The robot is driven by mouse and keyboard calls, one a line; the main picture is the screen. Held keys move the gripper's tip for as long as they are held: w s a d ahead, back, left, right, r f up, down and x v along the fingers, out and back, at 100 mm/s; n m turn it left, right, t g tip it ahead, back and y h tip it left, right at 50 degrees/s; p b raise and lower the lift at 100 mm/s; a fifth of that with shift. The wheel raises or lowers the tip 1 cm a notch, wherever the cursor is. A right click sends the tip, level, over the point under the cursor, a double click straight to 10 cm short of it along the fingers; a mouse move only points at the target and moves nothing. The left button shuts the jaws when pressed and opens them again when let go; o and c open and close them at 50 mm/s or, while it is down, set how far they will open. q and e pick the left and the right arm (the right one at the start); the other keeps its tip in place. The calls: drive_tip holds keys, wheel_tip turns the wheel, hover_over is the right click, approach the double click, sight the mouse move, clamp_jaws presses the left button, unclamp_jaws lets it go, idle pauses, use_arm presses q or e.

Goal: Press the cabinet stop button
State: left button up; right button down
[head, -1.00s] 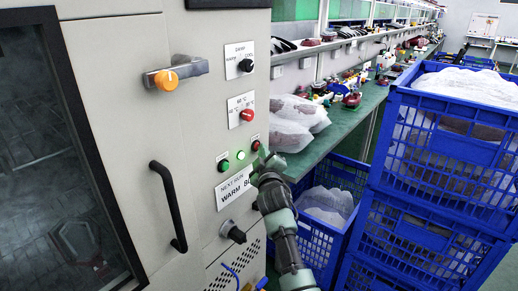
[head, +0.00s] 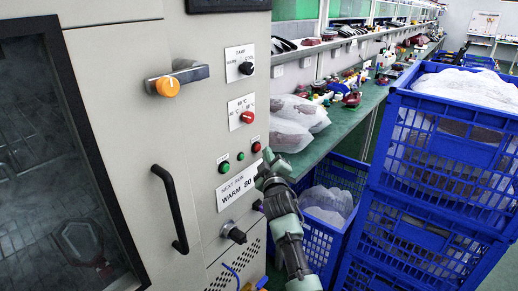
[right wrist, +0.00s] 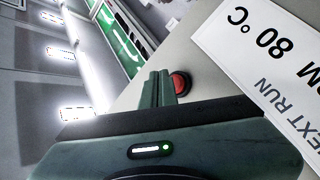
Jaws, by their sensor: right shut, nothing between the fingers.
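The cabinet (head: 195,120) fills the left of the head view. On its narrow panel a red button (head: 256,147) sits at the right end of a row with two green round fittings, one at the left (head: 223,167) and a smaller dark one in the middle (head: 240,156). My right gripper (head: 268,160) is just below and right of the red button. In the right wrist view the red button (right wrist: 180,83) shows beside the shut, empty fingertips (right wrist: 158,84); contact cannot be told.
A "WARM 80" label (head: 237,186) and a black knob (head: 233,233) sit below the buttons. A red knob (head: 247,117) and an orange-ended handle (head: 167,85) are above. Stacked blue crates (head: 440,175) and a green bench (head: 335,138) stand to the right.

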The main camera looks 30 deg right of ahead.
drive_tip(key=s+p, duration=0.1)
drive_tip(key=s+d+p, duration=0.1)
drive_tip(key=s, duration=0.1)
drive_tip(key=s+d+p, duration=0.1)
drive_tip(key=shift+s, duration=0.35)
idle(0.6)
